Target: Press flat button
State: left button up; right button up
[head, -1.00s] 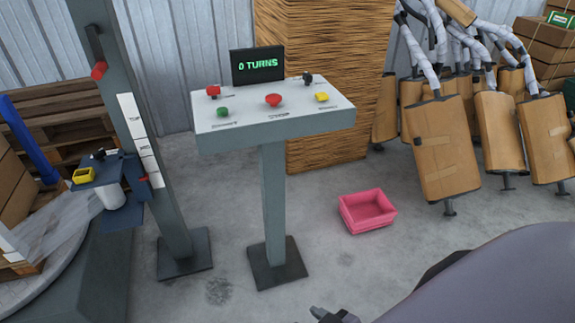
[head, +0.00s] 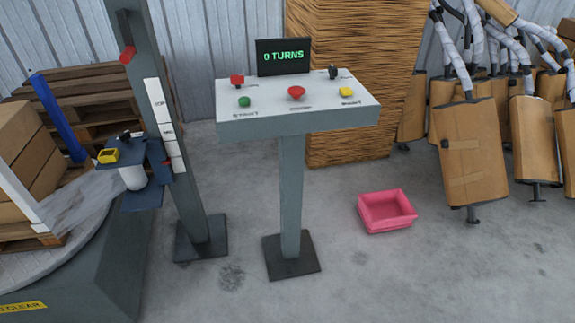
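A control pedestal has a light grey panel top (head: 270,108) on a single post. On it stand a green button (head: 244,102) at the front left, a red mushroom-shaped button (head: 296,93) in the middle and a yellow button (head: 346,92) at the front right. A red knob (head: 237,80) is at the back left and a black knob (head: 333,72) at the back right. A screen (head: 284,57) behind them reads "0 TURNS". Which one is the flat button I cannot tell for sure; the labels are mostly too small. Neither gripper is in view.
A grey column (head: 165,120) with a small blue carriage (head: 140,165) stands left of the pedestal, beside a round turntable (head: 80,240) with boxes. A pink bin (head: 387,212) lies on the floor at right. Wrapped mufflers (head: 472,150) stand at far right. The floor before the pedestal is clear.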

aim_at(243, 102)
jog(key=i+l+u, duration=0.1)
jog(key=l, duration=0.25)
jog(key=i+l+u, duration=0.15)
jog(key=i+l, duration=0.15)
jog(key=i+l+u, duration=0.1)
jog(key=l, duration=0.35)
jog(key=i, duration=0.1)
